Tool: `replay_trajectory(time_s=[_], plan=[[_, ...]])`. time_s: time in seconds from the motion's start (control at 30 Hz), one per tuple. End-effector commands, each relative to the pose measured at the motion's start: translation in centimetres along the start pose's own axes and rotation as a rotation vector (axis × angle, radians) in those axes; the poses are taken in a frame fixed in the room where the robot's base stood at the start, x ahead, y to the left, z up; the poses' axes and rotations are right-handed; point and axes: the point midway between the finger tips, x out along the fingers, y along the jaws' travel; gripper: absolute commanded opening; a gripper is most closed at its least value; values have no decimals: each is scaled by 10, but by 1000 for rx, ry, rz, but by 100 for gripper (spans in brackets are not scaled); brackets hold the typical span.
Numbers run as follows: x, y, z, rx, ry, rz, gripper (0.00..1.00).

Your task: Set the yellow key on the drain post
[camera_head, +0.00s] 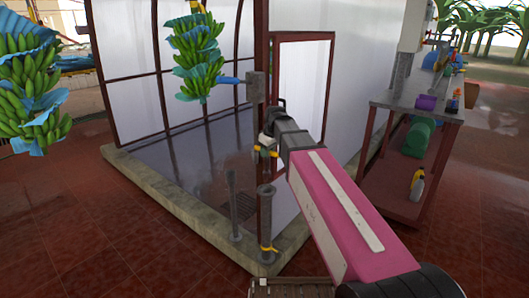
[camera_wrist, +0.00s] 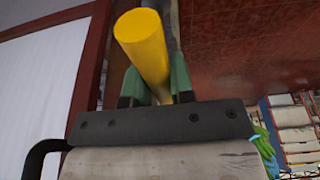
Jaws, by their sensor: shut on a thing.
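The yellow key shows in the wrist view as a thick yellow cylinder (camera_wrist: 143,48) between the green fingers of my gripper (camera_wrist: 160,82). My gripper is shut on it. In the head view my gripper (camera_head: 266,151) is small and dark, with a bit of yellow at its tips, and the key's far end is hard to make out. A grey upright post (camera_head: 266,215) with a yellow band near its foot stands below my gripper, at the corner of the stone kerb. A thinner grey post (camera_head: 233,205) stands to its left. I cannot tell which is the drain post.
White panels in red-brown frames (camera_head: 272,80) rise close behind my gripper. A banana bunch (camera_head: 196,55) hangs behind left, another (camera_head: 32,88) farther left. A workbench (camera_head: 418,108) stands right. The tiled floor at front left is clear.

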Motion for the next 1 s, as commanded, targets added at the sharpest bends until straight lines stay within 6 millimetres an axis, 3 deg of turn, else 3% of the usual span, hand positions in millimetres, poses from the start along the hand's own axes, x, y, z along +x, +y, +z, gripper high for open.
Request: replay_trajectory(time_s=[0.6, 1.0], plan=[[47, 0, 12, -1, 0, -1, 1], [56, 0, 14, -1, 1, 1, 1]])
